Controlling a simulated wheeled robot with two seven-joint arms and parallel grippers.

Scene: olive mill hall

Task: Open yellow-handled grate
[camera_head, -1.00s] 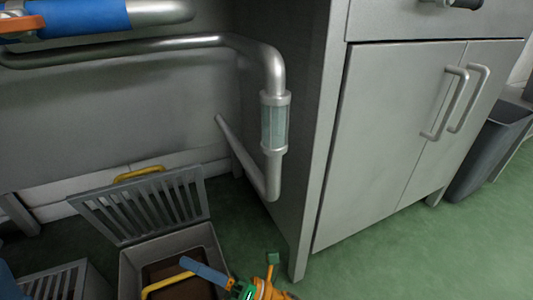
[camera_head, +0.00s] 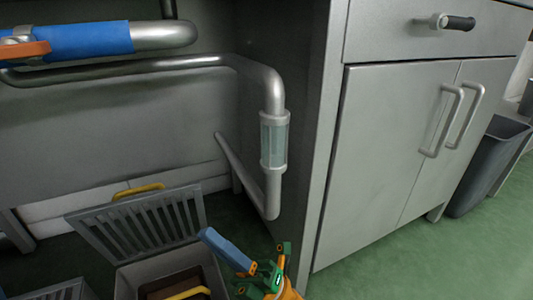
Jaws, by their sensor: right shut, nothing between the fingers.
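The slatted grey grate (camera_head: 140,226) with a yellow handle (camera_head: 138,191) stands tilted up at the back edge of a grey box-shaped pit (camera_head: 135,277) at lower left. The pit is open at the top, its inside is dark brown, and a second yellow bar (camera_head: 188,294) shows in it at the bottom edge of the picture. My right gripper (camera_head: 266,274), orange, green and blue, is at the bottom centre, to the right of the pit and apart from the raised grate. It is shut and empty. My left gripper is not in view.
A bent metal pipe (camera_head: 273,92) with a clear sleeve hangs beside the grey cabinet (camera_head: 400,150). A blue-wrapped pipe (camera_head: 85,40) crosses the upper left. Another slatted grate (camera_head: 60,292) is partly visible at bottom left. Green floor (camera_head: 390,255) is clear at right.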

